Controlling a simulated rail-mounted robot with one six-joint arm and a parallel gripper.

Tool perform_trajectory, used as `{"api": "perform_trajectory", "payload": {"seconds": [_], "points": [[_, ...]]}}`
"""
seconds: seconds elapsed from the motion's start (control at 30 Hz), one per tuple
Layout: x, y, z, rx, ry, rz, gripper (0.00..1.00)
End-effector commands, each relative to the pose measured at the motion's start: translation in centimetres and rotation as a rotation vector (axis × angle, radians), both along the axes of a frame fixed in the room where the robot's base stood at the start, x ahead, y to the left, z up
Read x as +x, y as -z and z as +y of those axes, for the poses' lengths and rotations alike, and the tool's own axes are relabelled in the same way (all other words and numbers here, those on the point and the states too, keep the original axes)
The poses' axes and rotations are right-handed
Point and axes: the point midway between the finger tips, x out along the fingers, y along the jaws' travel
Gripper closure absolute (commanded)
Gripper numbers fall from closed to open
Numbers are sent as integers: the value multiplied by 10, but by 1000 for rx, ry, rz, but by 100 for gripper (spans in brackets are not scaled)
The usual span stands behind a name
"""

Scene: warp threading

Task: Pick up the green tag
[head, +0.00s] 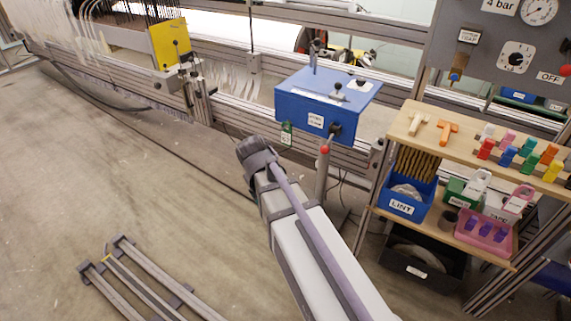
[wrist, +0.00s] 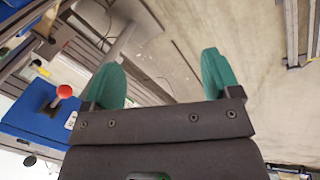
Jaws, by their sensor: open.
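I cannot make the tag out in the wrist view. My gripper shows in the wrist view (wrist: 161,78) with its two green fingers spread wide and nothing between them, over bare floor. The blue box also shows at the left of the wrist view (wrist: 30,118).
A wooden shelf (head: 400,131) with pegs and bins is at the right. Grey rails (head: 150,280) lie on the floor, lower left. Open floor lies left.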

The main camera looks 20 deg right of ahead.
Motion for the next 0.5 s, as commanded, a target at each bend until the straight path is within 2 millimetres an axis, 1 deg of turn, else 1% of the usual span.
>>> {"api": "perform_trajectory", "payload": {"seconds": [0.03, 0.07, 0.1, 0.17, 0.2, 0.27, 0.3, 0.37, 0.4, 0.43, 0.47, 0.5], "points": [[27, 63, -14, -75, -48, -8, 17], [40, 78, -24, -131, -86, -10, 17], [58, 98, -37, -210, -146, -8, 17], [87, 124, -57, -342, -250, 6, 17], [107, 139, -71, -440, -330, 25, 17], [141, 158, -91, -604, -467, 77, 17], [166, 168, -104, -731, -576, 133, 17], [208, 172, -121, -950, -765, 267, 17], [240, 158, -129, -1124, -918, 412, 17], [256, 134, -131, -1232, -1017, 527, 17], [267, 108, -130, -1319, -1098, 638, 17], [275, 92, -128, -1405, -1186, 768, 17]]}}
